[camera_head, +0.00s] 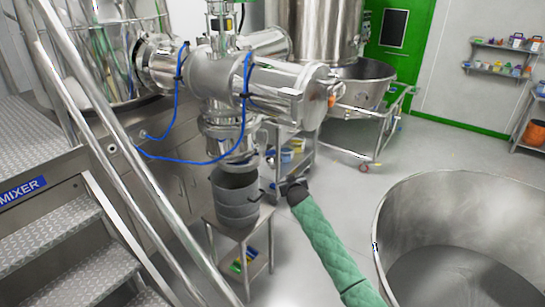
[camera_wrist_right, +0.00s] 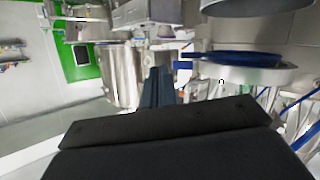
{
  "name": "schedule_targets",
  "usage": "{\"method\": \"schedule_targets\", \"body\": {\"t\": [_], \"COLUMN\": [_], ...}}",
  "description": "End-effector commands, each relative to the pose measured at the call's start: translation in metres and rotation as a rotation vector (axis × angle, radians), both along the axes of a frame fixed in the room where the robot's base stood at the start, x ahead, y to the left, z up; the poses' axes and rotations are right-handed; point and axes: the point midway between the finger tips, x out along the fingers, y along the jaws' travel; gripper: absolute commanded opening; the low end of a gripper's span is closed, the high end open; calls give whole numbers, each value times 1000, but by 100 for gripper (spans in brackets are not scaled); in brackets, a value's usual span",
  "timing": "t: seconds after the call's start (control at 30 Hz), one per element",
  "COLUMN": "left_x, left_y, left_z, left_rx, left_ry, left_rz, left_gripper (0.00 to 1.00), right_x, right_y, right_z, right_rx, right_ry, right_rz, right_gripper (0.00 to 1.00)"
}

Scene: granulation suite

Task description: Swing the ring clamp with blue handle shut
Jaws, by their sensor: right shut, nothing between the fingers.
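The ring clamp with the blue handle (camera_wrist_right: 235,58) shows in the right wrist view as a blue band against a pale metal flange (camera_wrist_right: 240,75). Its short blue handle (camera_wrist_right: 183,65) sticks out to the left. In the head view the clamp area is small and dark, under the outlet (camera_head: 224,125) and above the grey bucket (camera_head: 237,205). I cannot tell how far the clamp is open. My right gripper (camera_head: 276,187) is shut and empty, just right of the bucket's top. In the wrist view its fingers (camera_wrist_right: 160,86) are near the handle; contact is unclear.
The bucket stands on a small metal table (camera_head: 240,228). Blue hoses (camera_head: 190,160) hang from the machine. A metal cart (camera_head: 295,150) is behind my gripper. A large steel bowl (camera_head: 470,205) is at the right. Stairs and railing (camera_head: 112,148) fill the left.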

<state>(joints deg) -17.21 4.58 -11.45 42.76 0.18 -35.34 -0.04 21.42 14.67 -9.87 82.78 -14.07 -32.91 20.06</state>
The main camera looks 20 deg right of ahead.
Motion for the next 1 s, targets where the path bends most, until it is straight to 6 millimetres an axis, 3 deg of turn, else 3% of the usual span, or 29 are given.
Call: {"method": "schedule_targets", "body": {"t": [0.07,0.17,0.4,0.57,0.93,1.0], "left_x": [-20,-28,-12,-8,-8,-8], "left_y": [5,7,3,3,2,2], "left_z": [-11,-19,-21,-21,-25,-33], "left_rx": [-7,-23,-53,-56,-56,-56], "left_ry": [-38,-109,-251,-267,-265,-265], "left_rz": [-2,-4,-6,-6,-6,-6], "left_gripper": [56,56,56,56,56,56], "right_x": [6,12,15,20,65,74], "right_y": [1,6,22,23,25,25], "right_z": [-6,-4,16,19,18,15], "right_rx": [25,66,166,194,193,193], "right_ry": [-63,-147,-288,-302,-301,-302], "right_rz": [28,71,151,157,156,156], "right_gripper": [0,0,0,0,0,0]}}
